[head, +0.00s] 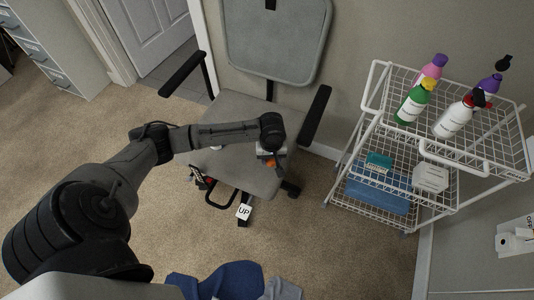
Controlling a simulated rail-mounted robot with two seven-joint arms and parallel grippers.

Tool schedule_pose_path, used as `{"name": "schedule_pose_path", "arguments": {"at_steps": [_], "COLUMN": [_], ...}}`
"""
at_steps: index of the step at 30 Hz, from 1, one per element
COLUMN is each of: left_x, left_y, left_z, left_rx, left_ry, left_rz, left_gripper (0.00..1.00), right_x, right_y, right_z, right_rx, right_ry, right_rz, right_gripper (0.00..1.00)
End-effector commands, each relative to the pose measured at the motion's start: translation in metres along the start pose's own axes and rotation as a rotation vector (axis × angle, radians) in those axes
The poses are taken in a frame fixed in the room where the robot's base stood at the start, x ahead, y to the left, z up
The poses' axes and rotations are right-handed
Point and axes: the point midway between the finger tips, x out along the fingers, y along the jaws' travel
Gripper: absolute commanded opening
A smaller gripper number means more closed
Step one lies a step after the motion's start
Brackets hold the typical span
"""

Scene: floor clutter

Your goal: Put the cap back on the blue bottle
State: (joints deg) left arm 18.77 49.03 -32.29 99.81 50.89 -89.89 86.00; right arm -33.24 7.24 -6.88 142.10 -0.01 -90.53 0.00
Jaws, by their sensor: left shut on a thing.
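My left arm reaches in from the left, and its left gripper (269,156) points down over the grey chair seat (235,172). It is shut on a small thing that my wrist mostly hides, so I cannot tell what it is. Bits of white and orange show beside and below the fingers; whether they are held or lie on the seat is unclear. I cannot pick out a blue bottle or its loose cap. My right gripper is not in view.
A white wire cart (375,95) stands at right. Its top basket holds a green bottle (411,104), a white bottle (453,120) and purple-topped bottles. A blue bin (380,193) sits lower. Blue cloth (232,281) lies on the carpet. The chair's armrests (315,115) flank the seat.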

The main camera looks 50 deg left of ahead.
Motion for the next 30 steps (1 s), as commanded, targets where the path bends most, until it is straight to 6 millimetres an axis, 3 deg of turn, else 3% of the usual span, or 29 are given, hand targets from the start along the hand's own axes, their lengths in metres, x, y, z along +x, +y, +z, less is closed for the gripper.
{"name": "schedule_pose_path", "arguments": {"at_steps": [13, 17, 20, 23, 30], "left_x": [-0.002, -0.018, -0.045, -0.085, -0.209], "left_y": [0.001, 0.011, 0.027, 0.048, 0.1], "left_z": [0.001, 0.009, 0.021, 0.041, 0.081], "left_rx": [0.004, 0.067, 0.161, 0.299, 0.629], "left_ry": [0.0, 0.001, 0.004, 0.006, 0.01], "left_rz": [0.001, 0.005, 0.008, 0.01, 0.007], "left_gripper": [0.19, 0.19, 0.19, 0.19, 0.19], "right_x": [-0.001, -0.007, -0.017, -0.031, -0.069], "right_y": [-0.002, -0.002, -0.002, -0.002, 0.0], "right_z": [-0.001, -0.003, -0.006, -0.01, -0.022], "right_rx": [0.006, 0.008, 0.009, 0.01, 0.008], "right_ry": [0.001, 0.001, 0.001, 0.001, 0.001], "right_rz": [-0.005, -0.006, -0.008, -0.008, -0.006], "right_gripper": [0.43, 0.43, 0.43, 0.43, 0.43]}}
